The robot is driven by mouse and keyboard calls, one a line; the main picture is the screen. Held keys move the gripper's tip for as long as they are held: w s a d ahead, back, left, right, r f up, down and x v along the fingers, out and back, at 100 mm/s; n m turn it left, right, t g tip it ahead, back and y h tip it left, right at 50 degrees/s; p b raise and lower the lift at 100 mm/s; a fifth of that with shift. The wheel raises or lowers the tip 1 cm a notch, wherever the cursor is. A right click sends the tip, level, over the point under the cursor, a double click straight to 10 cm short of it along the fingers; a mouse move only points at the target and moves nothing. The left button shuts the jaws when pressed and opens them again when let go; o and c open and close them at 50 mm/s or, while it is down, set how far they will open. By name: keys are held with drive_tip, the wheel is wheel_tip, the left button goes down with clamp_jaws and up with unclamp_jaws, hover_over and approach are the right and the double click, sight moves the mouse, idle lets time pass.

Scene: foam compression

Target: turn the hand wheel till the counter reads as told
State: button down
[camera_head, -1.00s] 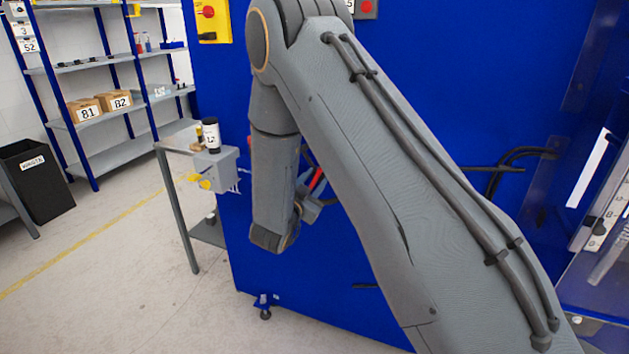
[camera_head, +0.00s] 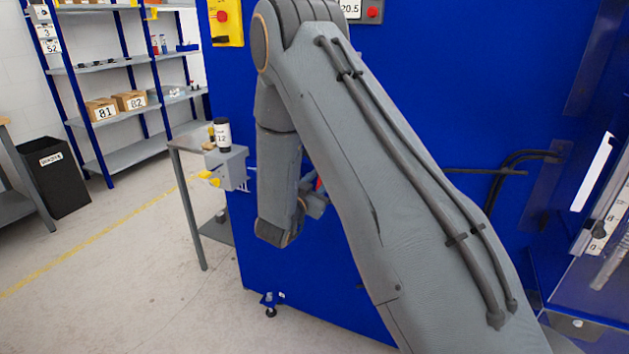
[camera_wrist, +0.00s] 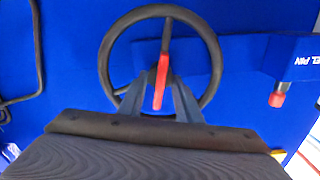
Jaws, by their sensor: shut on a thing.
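The hand wheel (camera_wrist: 118,40) is a black ring with dark spokes on the blue panel in the wrist view. Its red handle (camera_wrist: 160,80) points towards my gripper (camera_wrist: 159,92). My gripper's two grey fingers stand on either side of the handle and are shut on it. In the head view my forearm hides most of the wheel and gripper; a small red piece (camera_head: 319,186) shows beside my wrist. A white display (camera_head: 350,9) at the top edge reads 20.5; its upper part is cut off.
A blue block (camera_wrist: 296,58) lettered "EL PIN" with a red tip is right of the wheel. A grey box (camera_head: 232,168) with yellow knobs sticks out at the cabinet's left, near a small table (camera_head: 190,142). Black hoses (camera_head: 520,155) run on the right.

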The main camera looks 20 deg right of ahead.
drive_tip(key=c, duration=1.3)
unclamp_jaws()
drive_tip(key=b+v, duration=0.1)
drive_tip(key=v, duration=0.6)
drive_tip(key=shift+s+a+b, duration=0.3)
drive_tip(key=shift+b, duration=0.05)
